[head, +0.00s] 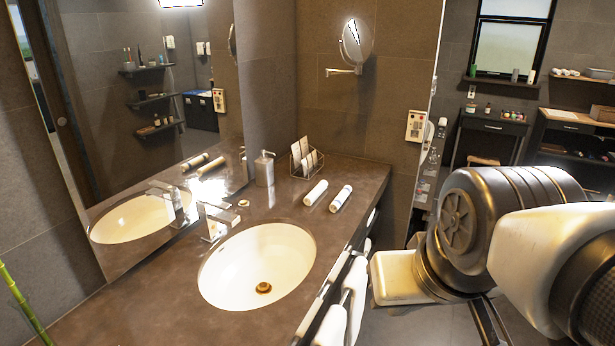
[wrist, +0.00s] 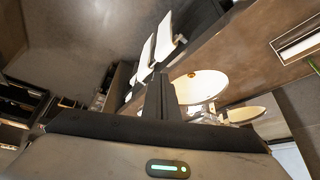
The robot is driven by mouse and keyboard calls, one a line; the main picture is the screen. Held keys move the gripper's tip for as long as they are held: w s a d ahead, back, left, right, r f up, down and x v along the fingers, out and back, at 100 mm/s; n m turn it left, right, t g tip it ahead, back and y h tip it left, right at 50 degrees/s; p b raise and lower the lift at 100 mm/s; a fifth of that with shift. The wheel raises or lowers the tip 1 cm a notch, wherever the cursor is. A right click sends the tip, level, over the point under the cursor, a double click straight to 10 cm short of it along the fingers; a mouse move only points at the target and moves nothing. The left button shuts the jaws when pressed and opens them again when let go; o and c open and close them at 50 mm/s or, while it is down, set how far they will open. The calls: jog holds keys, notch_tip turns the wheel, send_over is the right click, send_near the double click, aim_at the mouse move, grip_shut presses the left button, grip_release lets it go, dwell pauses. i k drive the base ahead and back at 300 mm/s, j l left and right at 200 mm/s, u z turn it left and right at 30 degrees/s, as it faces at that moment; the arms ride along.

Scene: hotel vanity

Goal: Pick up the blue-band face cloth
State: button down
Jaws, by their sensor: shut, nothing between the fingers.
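Two rolled white face cloths lie side by side on the dark counter (head: 130,290), behind the sink: a left roll (head: 315,192) and a right roll (head: 341,198). The band colours are too small to tell, so I cannot say which roll has the blue band. My gripper (head: 488,322) is at the lower right of the head view, off the counter's front side and well apart from both rolls. In the wrist view its dark fingers (wrist: 161,98) are together and empty. I cannot make out the rolls clearly in the wrist view.
A white sink (head: 258,265) with a chrome faucet (head: 218,220) fills the counter's middle. A soap dispenser (head: 264,168) and a wire holder with cards (head: 305,158) stand behind the rolls. White towels (head: 354,290) hang along the counter's front. A mirror (head: 120,130) is at left.

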aim_at(336, 205)
jog(key=k+z, duration=0.1)
jog(key=k, duration=0.6)
jog(key=k+u, duration=0.3)
jog(key=u, duration=0.2)
jog(key=k+j+u, duration=0.15)
jog(key=u, duration=0.35)
jog(key=l+u, duration=0.1)
jog(key=u, duration=1.55)
jog(key=k+l, duration=0.1)
jog(key=l, duration=1.35)
jog(key=k+l, duration=0.15)
jog(key=l, duration=0.6)
jog(key=k+l, duration=0.1)
jog(key=l, duration=1.35)
jog(key=k+l, duration=0.15)
jog(key=l, duration=0.55)
